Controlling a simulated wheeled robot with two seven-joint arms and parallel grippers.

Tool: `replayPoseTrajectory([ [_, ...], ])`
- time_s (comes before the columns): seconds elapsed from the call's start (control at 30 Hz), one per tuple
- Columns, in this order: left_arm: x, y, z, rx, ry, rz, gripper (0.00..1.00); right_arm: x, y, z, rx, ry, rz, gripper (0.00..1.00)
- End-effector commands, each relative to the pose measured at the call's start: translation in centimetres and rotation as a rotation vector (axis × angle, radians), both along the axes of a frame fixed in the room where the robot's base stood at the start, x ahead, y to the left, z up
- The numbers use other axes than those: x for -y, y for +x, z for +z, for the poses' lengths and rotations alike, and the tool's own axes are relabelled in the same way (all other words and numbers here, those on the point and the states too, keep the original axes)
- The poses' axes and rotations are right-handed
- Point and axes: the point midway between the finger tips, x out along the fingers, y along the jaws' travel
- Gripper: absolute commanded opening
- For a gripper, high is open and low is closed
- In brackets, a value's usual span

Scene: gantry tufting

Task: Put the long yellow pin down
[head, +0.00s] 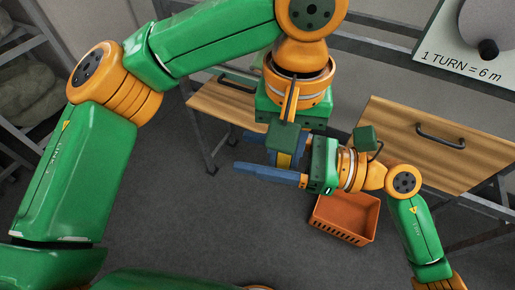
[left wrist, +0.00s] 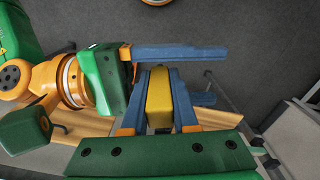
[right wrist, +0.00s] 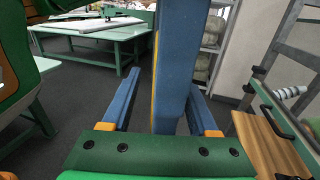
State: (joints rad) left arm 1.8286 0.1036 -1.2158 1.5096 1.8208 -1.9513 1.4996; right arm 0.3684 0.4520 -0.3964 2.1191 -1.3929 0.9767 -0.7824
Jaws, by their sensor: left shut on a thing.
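The long yellow pin (left wrist: 158,98) shows as a short yellow piece between the blue fingers of my left gripper (left wrist: 156,76) in the left wrist view. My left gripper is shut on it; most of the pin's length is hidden. In the head view a little yellow (head: 284,160) shows below the left gripper's green part. My right gripper (head: 246,153) lies across, right by the left one, its blue fingers pointing left. In the right wrist view the right gripper's fingers (right wrist: 162,82) are spread, with a blue upright finger-like part and a yellow edge showing between them.
An orange bin (head: 343,219) stands on the floor below my right arm. Grey shelving is at the far left. The floor at left centre is clear.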

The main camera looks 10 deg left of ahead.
Motion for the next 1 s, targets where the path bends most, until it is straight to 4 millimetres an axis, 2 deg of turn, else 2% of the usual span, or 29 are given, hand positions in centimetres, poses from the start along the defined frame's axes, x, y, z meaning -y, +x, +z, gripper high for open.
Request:
replayPoseTrajectory([
  [0.03, 0.0, 0.0, 0.0, 0.0, 0.0, 0.0, 0.0, 0.0, 0.0, 0.0, 0.0, 0.0, 0.0, 0.44],
  [0.2, 0.0, 0.0, 0.0, 0.001, 0.0, 0.001, 0.0, 0.0, 0.0, 0.0, 0.0, 0.0, 0.001, 0.0],
  [0.3, 0.0, 0.1, 0.0, 0.003, 0.0, 0.003, 0.0, 0.0, -0.1, 0.0, 0.0, 0.0, 0.002, 0.0],
  [0.33, 0.0, 0.1, 0.0, 0.003, 0.0, 0.003, 0.3, 0.0, -0.1, 0.0, 0.0, 0.0, 0.003, 0.0],
  [0.43, 0.0, 0.1, 0.0, 0.003, -0.001, 0.003, 0.57, 0.0, -0.1, 0.0, 0.0, 0.0, 0.004, 0.0],
  [0.47, 0.0, 0.1, 0.0, 0.003, -0.001, 0.003, 0.62, 0.0, -0.1, 0.0, 0.0, 0.0, 0.004, 0.0],
  [0.67, 0.1, 0.1, 0.1, 0.004, -0.004, 0.002, 0.62, 0.0, -0.2, 0.0, -0.001, 0.001, 0.006, 0.0],
  [0.77, 0.1, 0.2, 0.8, 0.006, -0.006, 0.005, 0.62, 0.0, -0.2, 0.0, -0.001, 0.001, 0.006, 0.0],
  [1.0, 0.0, 0.1, 7.3, 0.01, 0.003, 0.009, 0.62, 0.0, -0.2, -0.1, -0.002, -0.003, 0.006, 0.0],
])
